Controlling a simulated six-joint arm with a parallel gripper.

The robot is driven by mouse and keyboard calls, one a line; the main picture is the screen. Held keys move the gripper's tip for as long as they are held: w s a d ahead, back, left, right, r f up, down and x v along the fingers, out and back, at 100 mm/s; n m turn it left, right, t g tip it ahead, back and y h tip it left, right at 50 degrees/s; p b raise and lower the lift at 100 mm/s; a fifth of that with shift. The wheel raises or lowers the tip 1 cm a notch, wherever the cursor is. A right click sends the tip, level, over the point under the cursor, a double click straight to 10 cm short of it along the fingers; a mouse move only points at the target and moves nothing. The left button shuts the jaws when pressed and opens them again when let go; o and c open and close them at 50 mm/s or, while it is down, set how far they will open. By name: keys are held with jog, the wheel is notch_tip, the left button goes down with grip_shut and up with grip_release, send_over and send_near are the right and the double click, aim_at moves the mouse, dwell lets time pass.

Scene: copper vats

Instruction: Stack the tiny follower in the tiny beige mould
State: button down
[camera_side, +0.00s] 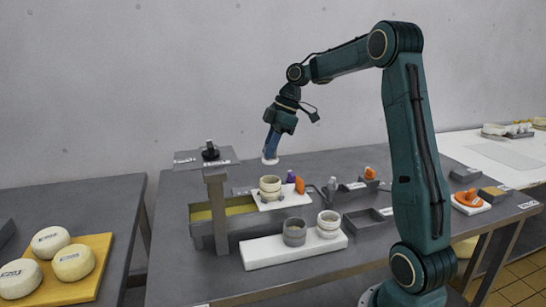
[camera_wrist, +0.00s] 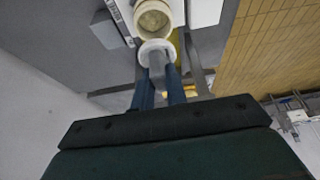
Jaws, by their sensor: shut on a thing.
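My gripper (camera_side: 271,150) hangs pointing down above the vat area, with its blue fingers shut on a small white follower (camera_side: 270,160). The follower is a pale disc with a grey knob. In the wrist view the fingers (camera_wrist: 160,77) hold it by the knob, and the follower's disc (camera_wrist: 157,46) shows at the tips. A beige mould (camera_side: 270,184) stands upright on a white board below the follower, apart from it. In the wrist view a round, open beige mould (camera_wrist: 152,20) appears just beyond the disc; its inside is partly visible.
A grey mould (camera_side: 294,231) and a cream mould (camera_side: 328,222) stand on a white block (camera_side: 262,250) in front.

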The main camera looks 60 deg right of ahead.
aim_at(273, 158)
jog(key=shift+f, duration=2.75)
jog(key=shift+f, duration=0.6)
jog(key=c, duration=1.4)
grip_release()
jog(key=shift+r, duration=0.15)
jog(key=shift+r, duration=0.6)
jog(key=v, duration=1.1)
jog(key=shift+d+r, duration=0.15)
jog(key=shift+r, duration=0.15)
jog(key=shift+s, duration=0.15)
